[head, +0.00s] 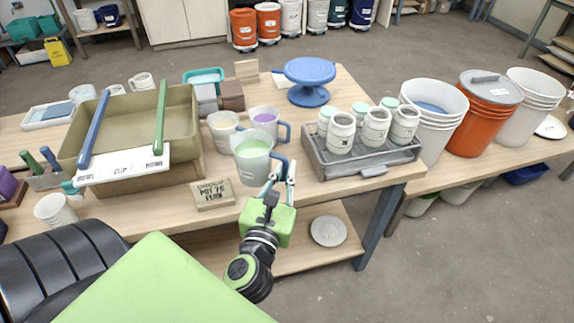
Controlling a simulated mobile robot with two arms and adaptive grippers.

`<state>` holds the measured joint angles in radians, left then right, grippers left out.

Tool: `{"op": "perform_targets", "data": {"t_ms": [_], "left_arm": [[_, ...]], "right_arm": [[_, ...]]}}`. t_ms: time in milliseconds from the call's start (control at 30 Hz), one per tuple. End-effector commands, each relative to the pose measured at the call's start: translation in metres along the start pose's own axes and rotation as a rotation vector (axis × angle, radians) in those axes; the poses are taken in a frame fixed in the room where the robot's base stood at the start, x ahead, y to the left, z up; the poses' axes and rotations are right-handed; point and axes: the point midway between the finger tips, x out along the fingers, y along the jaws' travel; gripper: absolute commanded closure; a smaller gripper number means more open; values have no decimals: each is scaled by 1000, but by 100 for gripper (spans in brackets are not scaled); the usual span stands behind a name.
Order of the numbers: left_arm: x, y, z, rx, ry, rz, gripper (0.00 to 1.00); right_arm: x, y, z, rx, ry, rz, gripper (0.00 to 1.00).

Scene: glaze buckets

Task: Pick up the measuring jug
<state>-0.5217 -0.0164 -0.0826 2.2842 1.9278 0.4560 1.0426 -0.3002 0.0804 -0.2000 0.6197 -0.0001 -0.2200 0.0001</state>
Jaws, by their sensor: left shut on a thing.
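A measuring jug (250,147) with green liquid and a blue handle is near the front edge of the table, upright. My left gripper (280,176) is shut on this jug at its handle side, reaching up from the front. Whether the jug's base touches the table is hard to tell. A second jug (264,118) with purple content and a blue handle stands just behind it. A container with cream content (222,134) stands to its left. My right gripper is not in view.
A sign block (212,194) sits left of the green jug. A large olive basin (124,123) with two sticks across it stands further left. A grey tray (362,163) of white jars is at the right, a blue turntable (310,80) behind. Buckets (485,112) stand far right.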

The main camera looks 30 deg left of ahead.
Motion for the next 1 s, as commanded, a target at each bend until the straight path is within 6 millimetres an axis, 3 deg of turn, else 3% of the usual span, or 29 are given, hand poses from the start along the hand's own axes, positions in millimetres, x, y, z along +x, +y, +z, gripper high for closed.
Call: {"op": "perform_targets", "data": {"t_ms": [500,1000], "left_arm": [[-43,-2,21,4,-5,1,100],[-57,-3,28,4,-6,1,100]], "right_arm": [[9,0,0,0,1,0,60],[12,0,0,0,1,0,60]]}}
